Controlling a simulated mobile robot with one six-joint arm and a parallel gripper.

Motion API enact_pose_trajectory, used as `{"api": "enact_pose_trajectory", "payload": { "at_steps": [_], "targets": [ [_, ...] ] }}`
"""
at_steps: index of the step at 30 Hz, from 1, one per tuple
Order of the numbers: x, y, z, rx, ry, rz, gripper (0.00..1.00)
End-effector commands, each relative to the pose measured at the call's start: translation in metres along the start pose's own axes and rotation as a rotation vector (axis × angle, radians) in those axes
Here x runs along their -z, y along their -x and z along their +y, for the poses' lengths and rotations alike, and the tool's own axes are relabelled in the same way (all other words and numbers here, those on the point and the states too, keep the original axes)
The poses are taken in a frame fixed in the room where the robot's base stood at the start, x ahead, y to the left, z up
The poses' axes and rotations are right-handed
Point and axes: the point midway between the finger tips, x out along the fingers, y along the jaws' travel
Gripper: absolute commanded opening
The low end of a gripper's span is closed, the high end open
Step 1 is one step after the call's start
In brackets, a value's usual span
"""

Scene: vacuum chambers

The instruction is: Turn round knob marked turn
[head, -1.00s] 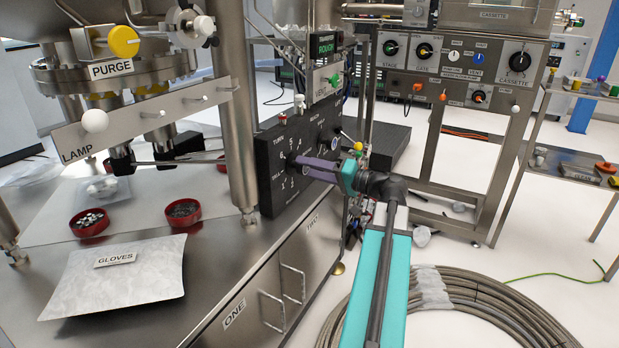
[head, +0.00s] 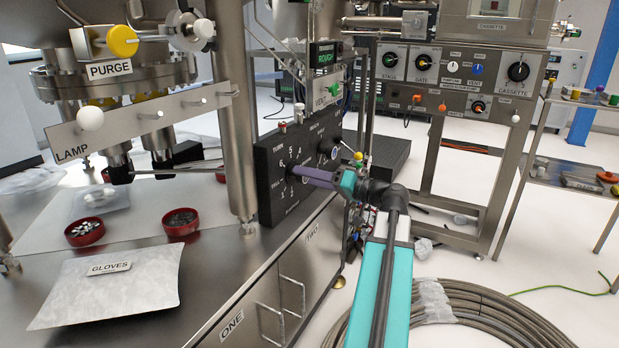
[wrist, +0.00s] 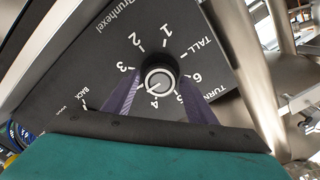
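The round black knob marked TURN (wrist: 160,82) has a pale ring on its face. It sits on a black panel (wrist: 110,50) with a dial of white numbers around it. In the wrist view my gripper's (wrist: 160,95) two purple fingers lie on opposite sides of the knob and appear to touch it. In the head view my gripper (head: 294,170) reaches the panel from the right, and its fingers cover most of the knob. The TURN label shows upper left of it in the head view.
A second knob (head: 328,149) sits right of the gripper on the same panel. A steel post (head: 237,130) stands close left of the panel. Red bowls (head: 84,232) and a GLOVES packet (head: 110,285) lie on the bench. Coiled hose (head: 470,318) lies on the floor.

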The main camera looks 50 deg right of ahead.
Motion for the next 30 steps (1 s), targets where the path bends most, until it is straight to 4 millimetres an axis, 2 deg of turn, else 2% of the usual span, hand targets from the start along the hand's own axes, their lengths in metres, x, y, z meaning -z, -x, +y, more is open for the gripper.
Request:
{"api": "enact_pose_trajectory", "payload": {
  "at_steps": [11,17,30],
  "targets": [
    [0.001,0.001,0.000,0.000,-0.001,0.003,0.58],
    [0.001,0.010,-0.001,0.000,-0.001,0.003,0.58],
    [0.002,0.066,-0.001,-0.001,-0.001,0.005,0.58]
  ]
}}
